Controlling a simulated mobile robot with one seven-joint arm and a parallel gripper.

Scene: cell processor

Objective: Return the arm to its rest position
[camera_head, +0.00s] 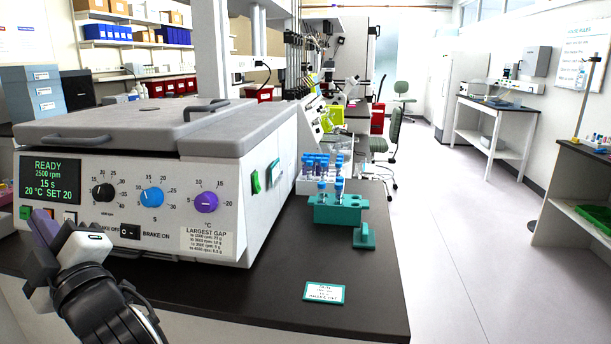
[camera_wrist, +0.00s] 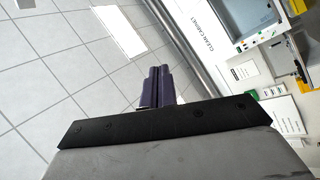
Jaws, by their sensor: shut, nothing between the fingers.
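My gripper (camera_head: 43,222) is at the lower left of the head view, in front of the centrifuge (camera_head: 215,215), with its purple fingers pointing up near the left end of the control panel. In the wrist view my gripper (camera_wrist: 158,72) shows its two purple fingers side by side, shut with nothing between them. The wrist view looks toward the tiled ceiling (camera_wrist: 60,75) and a wall with a "clean cabinet" sign. The centrifuge's grey lid (camera_head: 130,122) is down, and its display (camera_head: 53,180) reads READY, 2500 rpm, 15 s.
A teal rack (camera_head: 338,215) with blue-capped tubes stands right of the centrifuge, before a white tube rack (camera_head: 311,187). A small card (camera_head: 324,292) lies on the dark bench (camera_head: 375,290). The bench ends at right, with open floor (camera_head: 470,240) beyond. Blue-grey boxes (camera_head: 32,92) stand behind at left.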

